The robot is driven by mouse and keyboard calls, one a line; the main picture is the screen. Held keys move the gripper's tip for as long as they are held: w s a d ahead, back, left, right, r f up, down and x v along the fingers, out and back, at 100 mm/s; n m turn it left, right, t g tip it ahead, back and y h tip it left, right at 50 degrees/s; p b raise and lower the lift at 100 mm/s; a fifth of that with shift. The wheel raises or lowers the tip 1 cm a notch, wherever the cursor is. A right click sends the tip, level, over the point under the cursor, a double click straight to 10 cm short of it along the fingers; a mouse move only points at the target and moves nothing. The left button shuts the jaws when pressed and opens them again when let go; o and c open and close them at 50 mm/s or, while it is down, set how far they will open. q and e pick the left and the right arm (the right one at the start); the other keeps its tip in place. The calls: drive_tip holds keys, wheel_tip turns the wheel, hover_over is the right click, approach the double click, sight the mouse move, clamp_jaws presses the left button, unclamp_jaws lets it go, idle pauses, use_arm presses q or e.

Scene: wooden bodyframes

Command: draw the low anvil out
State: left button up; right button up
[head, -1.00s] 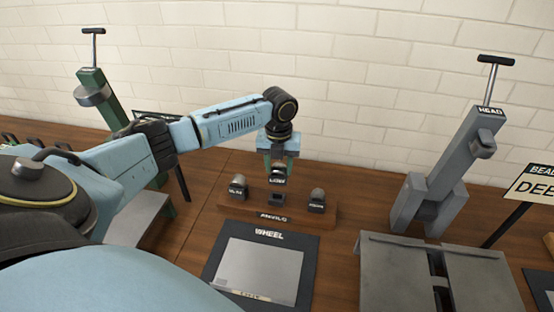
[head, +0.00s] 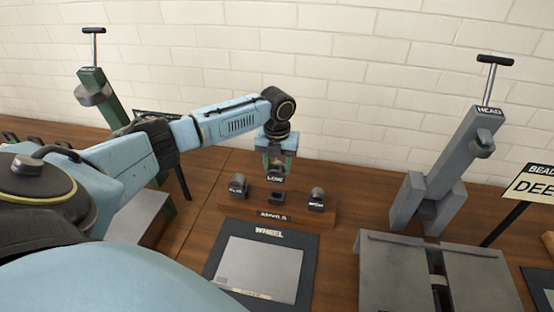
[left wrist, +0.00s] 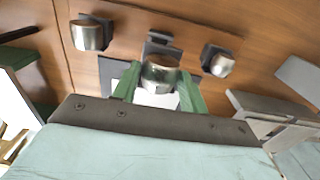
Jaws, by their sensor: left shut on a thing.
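The low anvil (head: 275,176), a small dark block with a rounded metal top and a "LOW" label, is between the green fingers of my left gripper (head: 276,164). The gripper is shut on it and holds it above the wooden anvil rack (head: 310,217). An empty dark socket (head: 276,198) shows just under it, apart from it. In the left wrist view the rounded top of the low anvil (left wrist: 160,74) sits between the fingertips. My right gripper is not in view.
Two other anvils stand in the rack, one left (head: 239,186) and one right (head: 317,199) of the socket. The wheel mat (head: 305,262) lies in front. A grey head stand (head: 445,170) is at right, a green one (head: 103,98) at left. A brick wall stands behind.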

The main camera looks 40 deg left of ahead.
sight(277, 175)
use_arm(q)
drive_tip(key=shift+f+b, duration=1.2)
drive_tip(key=shift+f, duration=1.1)
drive_tip(key=shift+p, duration=0.8)
drive_tip(key=shift+f+b, duration=1)
drive_tip(key=shift+f, duration=0.65)
drive_tip(key=o, duration=1)
drive_tip(key=shift+o, duration=0.7)
drive_tip(key=shift+f, duration=0.1)
wheel_tip(277, 175, up, 14)
drive_tip(key=shift+f+p, duration=0.2)
drive_tip(key=shift+p, duration=0.1)
